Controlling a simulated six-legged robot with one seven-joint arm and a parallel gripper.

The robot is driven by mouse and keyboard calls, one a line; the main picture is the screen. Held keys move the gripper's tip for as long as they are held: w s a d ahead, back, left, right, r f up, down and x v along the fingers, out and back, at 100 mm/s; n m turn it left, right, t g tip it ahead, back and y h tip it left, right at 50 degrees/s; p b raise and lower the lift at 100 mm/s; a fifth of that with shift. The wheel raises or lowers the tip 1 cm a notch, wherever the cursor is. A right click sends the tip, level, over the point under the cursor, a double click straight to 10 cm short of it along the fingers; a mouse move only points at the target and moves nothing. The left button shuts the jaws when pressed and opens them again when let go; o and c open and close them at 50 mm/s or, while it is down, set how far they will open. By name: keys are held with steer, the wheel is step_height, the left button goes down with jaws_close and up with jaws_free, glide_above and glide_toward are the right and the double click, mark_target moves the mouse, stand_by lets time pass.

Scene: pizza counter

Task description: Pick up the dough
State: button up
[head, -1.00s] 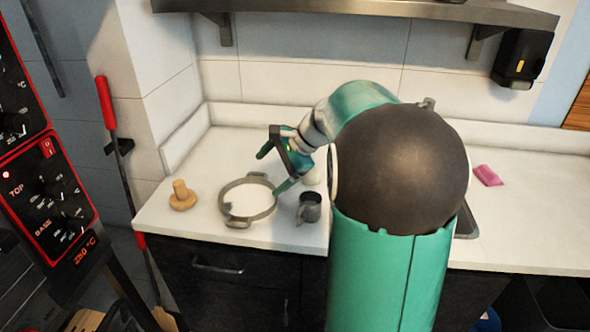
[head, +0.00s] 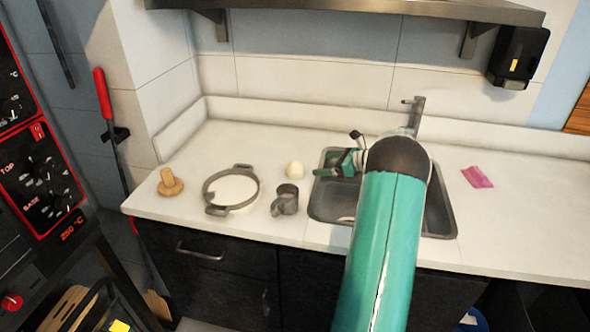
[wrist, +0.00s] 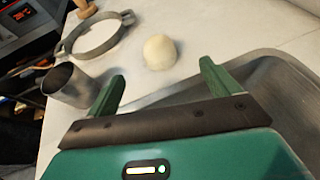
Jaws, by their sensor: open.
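The dough (head: 295,169) is a small pale ball on the white counter, between the metal cup and the sink in the head view. In the wrist view the dough (wrist: 160,52) lies ahead of my gripper (wrist: 160,82), between the lines of its two green fingers and apart from them. My gripper is open and empty. In the head view my gripper (head: 327,171) is over the left edge of the sink, to the right of the dough.
A metal cup (head: 286,201) stands just in front of the dough. A ring with two handles (head: 208,194) and a wooden press (head: 170,183) lie further left. The sink (head: 438,212) is on the right, with a tap (head: 417,112) behind. A pink cloth (head: 477,177) lies beyond it.

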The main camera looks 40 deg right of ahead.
mark_target(295, 171)
steer(key=x, duration=1.2)
steer(key=shift+w+a+f, duration=0.1)
steer(key=shift+a, duration=0.15)
steer(key=c, duration=0.9)
